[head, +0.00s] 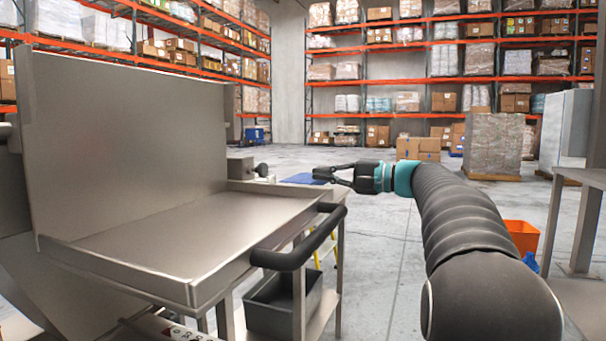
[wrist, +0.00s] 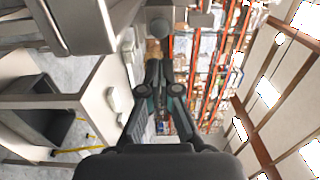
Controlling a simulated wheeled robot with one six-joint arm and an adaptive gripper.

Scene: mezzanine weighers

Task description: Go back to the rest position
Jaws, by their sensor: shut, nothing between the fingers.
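My gripper (head: 334,174) is at the end of my outstretched arm in the head view, pointing left. It is over the floor, just right of the far end of a metal cart (head: 180,238). In the wrist view my gripper (wrist: 158,66) has its fingers together with nothing between them. The cart's tray is bare, and its black handle (head: 300,240) is on the near right side.
A dark grey bin (head: 283,303) sits on the cart's lower shelf. An orange bin (head: 521,236) stands on the floor at right, beside a metal table (head: 578,180). Wrapped pallets (head: 493,145) and racks stand at the back. Open floor lies between.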

